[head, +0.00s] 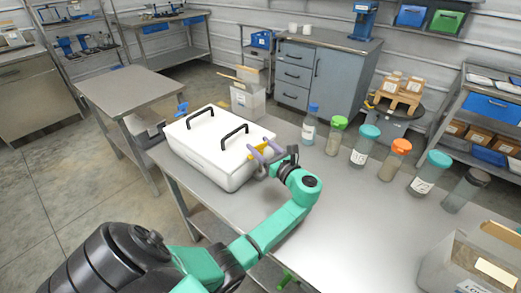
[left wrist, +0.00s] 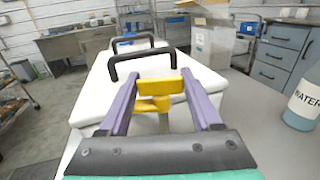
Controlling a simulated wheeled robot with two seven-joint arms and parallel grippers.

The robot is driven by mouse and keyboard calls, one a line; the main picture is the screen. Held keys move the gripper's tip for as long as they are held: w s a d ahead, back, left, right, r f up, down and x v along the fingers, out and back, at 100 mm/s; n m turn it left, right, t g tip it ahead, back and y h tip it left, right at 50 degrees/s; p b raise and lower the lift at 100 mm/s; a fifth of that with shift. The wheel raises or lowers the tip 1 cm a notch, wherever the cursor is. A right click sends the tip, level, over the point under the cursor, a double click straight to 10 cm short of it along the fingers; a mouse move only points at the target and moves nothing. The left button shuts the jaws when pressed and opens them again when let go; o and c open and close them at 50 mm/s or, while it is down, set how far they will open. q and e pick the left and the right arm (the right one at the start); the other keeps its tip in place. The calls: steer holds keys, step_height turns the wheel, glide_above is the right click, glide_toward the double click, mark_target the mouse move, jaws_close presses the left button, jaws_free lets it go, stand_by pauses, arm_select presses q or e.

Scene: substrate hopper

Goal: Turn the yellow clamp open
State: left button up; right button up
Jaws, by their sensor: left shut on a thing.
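The yellow clamp (head: 260,149) sits on the near right end of the white lidded hopper (head: 200,160). In the left wrist view the clamp (left wrist: 155,86) shows as an upper and a lower yellow piece between my purple fingers. My left gripper (head: 264,152) is shut on it, one finger at each side; it also shows in the left wrist view (left wrist: 158,80). The fingers hide part of the clamp in the head view. A blue clamp (head: 182,108) stands out at the hopper's far left end. My right gripper is not in view.
The hopper's lid has two black handles (head: 233,136). Several jars with coloured lids, one with a green lid (head: 335,138), stand in a row along the table's far right. The steel table (head: 330,220) is bare in the middle. A clear bin (head: 466,265) stands at the near right.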

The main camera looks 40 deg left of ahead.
arm_select(q)
steer(key=shift+n+g+y+b, duration=0.3)
steer(key=shift+n+g+b, duration=1.25)
steer(key=shift+g, duration=0.95)
steer(key=o, duration=1.4)
steer(key=d+b, duration=0.1)
steer(key=d, duration=0.3)
steer(key=d+b, duration=0.1)
steer(key=d, duration=0.4)
steer(key=d+b, duration=0.1)
steer(key=d, duration=0.4)
steer(key=shift+w+d, duration=0.25)
steer(key=shift+w, duration=0.05)
